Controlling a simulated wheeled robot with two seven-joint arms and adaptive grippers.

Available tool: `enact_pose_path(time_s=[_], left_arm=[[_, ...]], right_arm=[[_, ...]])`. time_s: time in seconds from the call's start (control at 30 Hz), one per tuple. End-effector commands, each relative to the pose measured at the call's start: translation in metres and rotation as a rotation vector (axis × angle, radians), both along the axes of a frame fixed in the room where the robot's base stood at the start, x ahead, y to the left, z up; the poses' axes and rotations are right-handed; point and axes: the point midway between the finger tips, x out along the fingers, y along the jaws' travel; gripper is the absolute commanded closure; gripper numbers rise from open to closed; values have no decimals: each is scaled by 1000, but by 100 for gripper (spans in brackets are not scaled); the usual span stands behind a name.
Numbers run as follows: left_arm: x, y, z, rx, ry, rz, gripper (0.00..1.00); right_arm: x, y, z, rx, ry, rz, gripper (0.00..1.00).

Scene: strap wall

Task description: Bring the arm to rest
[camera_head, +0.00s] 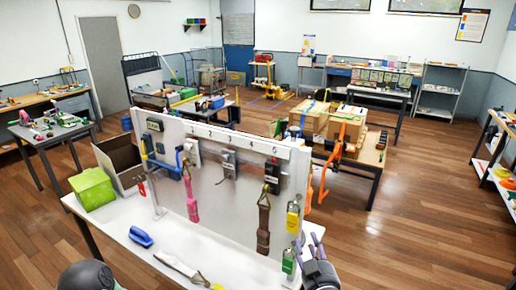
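My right gripper (311,246) is at the lower middle, beside the right end of the upright strap board (225,196). Its fingers point up and look apart, with nothing seen between them. A green tag (288,262) and a yellow tag (293,218) hang at the board's right end, close to the gripper in the picture; I cannot tell whether it touches them. A dark rounded part of my own body (88,276) shows at the bottom left. My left gripper is not in view.
The board stands on a white table (130,262). A pink strap (191,200) and a brown strap (264,225) hang on it. A green box (92,188), a blue-handled brush (140,237) and a pale strap lie on the table. Wooden floor (420,235) is clear to the right.

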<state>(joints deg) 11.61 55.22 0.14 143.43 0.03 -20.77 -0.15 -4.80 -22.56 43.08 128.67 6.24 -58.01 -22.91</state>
Motion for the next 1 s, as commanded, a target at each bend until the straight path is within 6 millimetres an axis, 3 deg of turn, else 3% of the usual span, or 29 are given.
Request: enact_pose_path(time_s=[0.23,0.47,0.77,1.0], left_arm=[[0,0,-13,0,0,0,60],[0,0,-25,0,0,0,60],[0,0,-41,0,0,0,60],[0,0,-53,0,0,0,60]], right_arm=[[7,12,-98,48,245,51,60],[-6,25,-203,117,519,89,60],[-54,43,-331,222,880,116,60],[-116,60,-421,313,1172,120,60]])
